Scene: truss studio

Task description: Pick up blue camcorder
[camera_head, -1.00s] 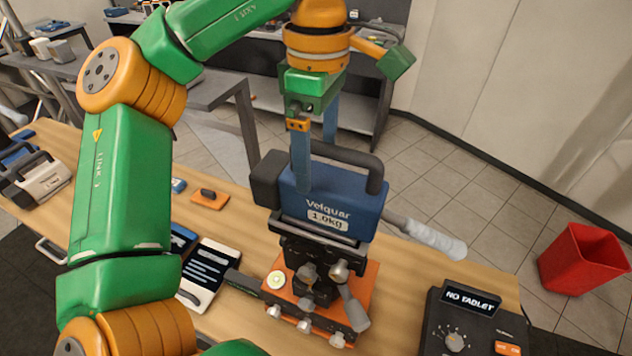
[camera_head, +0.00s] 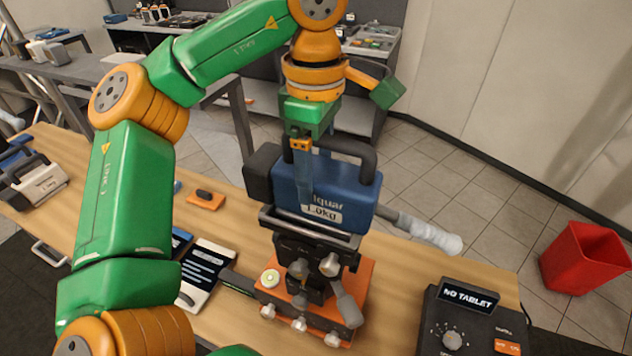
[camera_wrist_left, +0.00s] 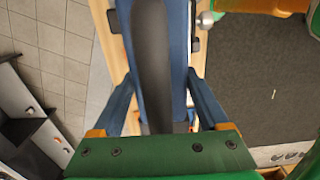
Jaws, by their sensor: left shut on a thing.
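The blue camcorder (camera_head: 345,199) has a dark handle on top, a dark block at its left end and a "1.0kg" label. It sits at the top of a black clamp mount (camera_head: 300,248) on an orange base plate (camera_head: 355,285). I cannot tell whether it touches the mount. My left gripper (camera_head: 309,180) comes from above and is shut on the camcorder, one blue finger on its near face, the other mostly hidden behind it. In the left wrist view the dark handle (camera_wrist_left: 153,60) runs between the two fingers. My right gripper is not in view.
A white-tipped rod (camera_head: 430,235) sticks out right of the mount. A dark tablet (camera_head: 208,268) lies left of it, and a control box (camera_head: 465,325) reading "NO TABLET" stands at the front right. A red bin (camera_head: 583,262) is on the floor beyond the table (camera_head: 410,265).

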